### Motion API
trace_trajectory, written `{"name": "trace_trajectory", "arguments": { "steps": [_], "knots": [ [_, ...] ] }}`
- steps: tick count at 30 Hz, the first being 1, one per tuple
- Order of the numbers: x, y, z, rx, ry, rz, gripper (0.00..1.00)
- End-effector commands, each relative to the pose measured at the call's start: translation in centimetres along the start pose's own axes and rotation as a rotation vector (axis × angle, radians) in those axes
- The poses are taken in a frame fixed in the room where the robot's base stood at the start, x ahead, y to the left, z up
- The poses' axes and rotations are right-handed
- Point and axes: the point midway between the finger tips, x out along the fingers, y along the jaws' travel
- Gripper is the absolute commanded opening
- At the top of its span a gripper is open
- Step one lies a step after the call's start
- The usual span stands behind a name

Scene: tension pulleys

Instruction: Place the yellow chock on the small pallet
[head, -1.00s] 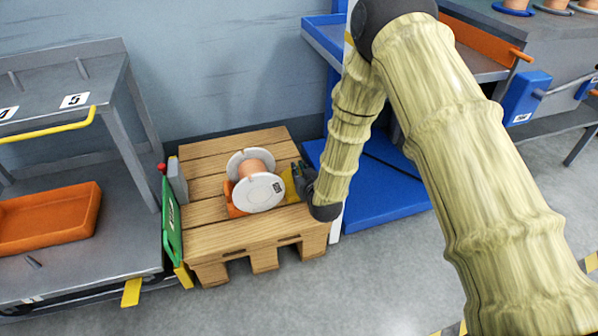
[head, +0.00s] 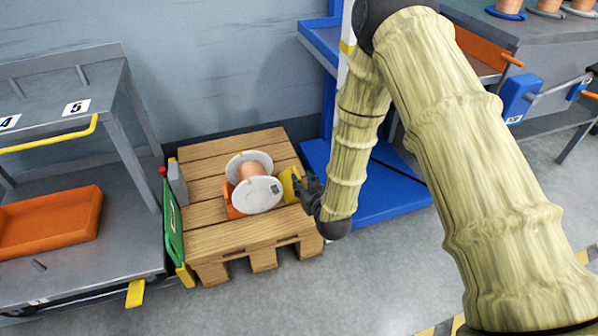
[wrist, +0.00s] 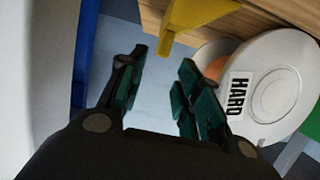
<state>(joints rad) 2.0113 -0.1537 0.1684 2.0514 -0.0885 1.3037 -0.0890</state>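The yellow chock (head: 288,184) rests on the wooden pallet (head: 240,236), at the right side of the spool. In the wrist view the chock (wrist: 195,16) shows beyond the fingertips, cut off by the top edge. My gripper (head: 301,186) is just right of the chock, at the pallet's right edge. In the wrist view my gripper (wrist: 163,60) has its fingers spread with bare floor between them, and it holds nothing. Whether a fingertip still touches the chock is hard to tell.
A white-flanged copper spool (head: 258,192) lies on the pallet with an orange chock (head: 233,205) at its left. A green panel (head: 172,230) and a grey shelf rack (head: 110,240) stand left. A blue platform (head: 380,200) lies right. Floor in front is clear.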

Motion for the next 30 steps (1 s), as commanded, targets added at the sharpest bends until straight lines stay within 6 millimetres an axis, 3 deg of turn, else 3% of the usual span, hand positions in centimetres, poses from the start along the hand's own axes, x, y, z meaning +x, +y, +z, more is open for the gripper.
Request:
{"name": "trace_trajectory", "arguments": {
  "steps": [3,9,20,23,25,30],
  "knots": [
    [-2.1,0.0,-0.2,0.0,-0.003,0.0,0.34],
    [-4.1,0.0,0.0,0.0,-0.002,0.0,0.34],
    [-4.8,0.1,0.3,0.001,-0.006,0.001,0.34],
    [-5.6,0.6,2.1,0.011,-0.057,0.01,0.34],
    [-6.9,1.4,4.7,0.026,-0.131,0.023,0.34],
    [-12.9,3.6,13.4,0.082,-0.4,0.071,0.34]
  ]
}}
